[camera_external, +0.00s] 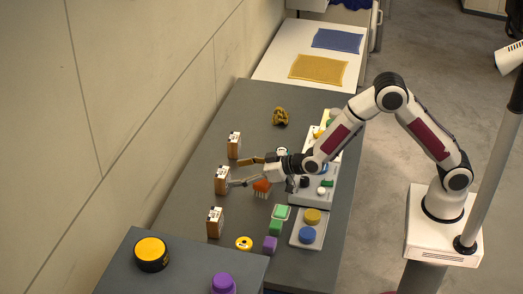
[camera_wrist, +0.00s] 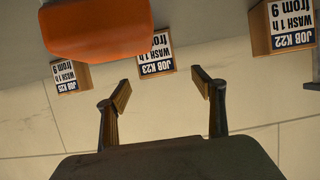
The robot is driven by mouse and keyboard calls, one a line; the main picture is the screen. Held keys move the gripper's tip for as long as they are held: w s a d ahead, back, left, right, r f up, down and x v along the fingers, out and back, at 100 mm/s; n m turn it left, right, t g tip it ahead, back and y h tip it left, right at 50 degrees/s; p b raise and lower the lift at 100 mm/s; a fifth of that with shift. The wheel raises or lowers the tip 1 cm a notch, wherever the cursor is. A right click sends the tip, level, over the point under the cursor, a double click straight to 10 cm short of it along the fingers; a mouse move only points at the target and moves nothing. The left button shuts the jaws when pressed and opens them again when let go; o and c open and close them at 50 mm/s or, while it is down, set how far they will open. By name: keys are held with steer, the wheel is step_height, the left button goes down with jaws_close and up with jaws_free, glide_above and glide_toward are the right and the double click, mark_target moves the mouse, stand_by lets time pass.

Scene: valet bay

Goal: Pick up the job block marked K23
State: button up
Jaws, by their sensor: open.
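The block marked JOB K23 (camera_wrist: 155,55) hangs upside down at the top middle of the wrist view, its label facing me. It appears to be the middle wooden block (camera_external: 222,181) in the external view, where the print is too small to read. My gripper (camera_external: 238,172) is open and empty, its fingers pointing towards that block, just short of it. In the wrist view, the fingertips of my gripper (camera_wrist: 163,86) are spread below the block, to either side of it. An orange object (camera_wrist: 97,28) covers part of the block's upper left edge there.
Blocks marked K25 (camera_wrist: 68,78) and K22 (camera_wrist: 290,27) stand either side of K23. A red-orange brush-like object (camera_external: 262,186) lies close by my gripper. A grey tray (camera_external: 300,237) holds coloured discs. The bench (camera_external: 175,212) is clear along the wall.

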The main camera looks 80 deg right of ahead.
mark_target(228, 173)
steer(key=shift+w+f, duration=0.2)
steer(key=shift+w, duration=0.4)
steer(key=shift+w, duration=0.1)
steer(key=shift+d+x, duration=0.1)
steer(key=shift+x, duration=1.15)
steer(key=shift+d+x, duration=0.15)
steer(key=shift+x, duration=1.15)
steer(key=c, duration=1.2)
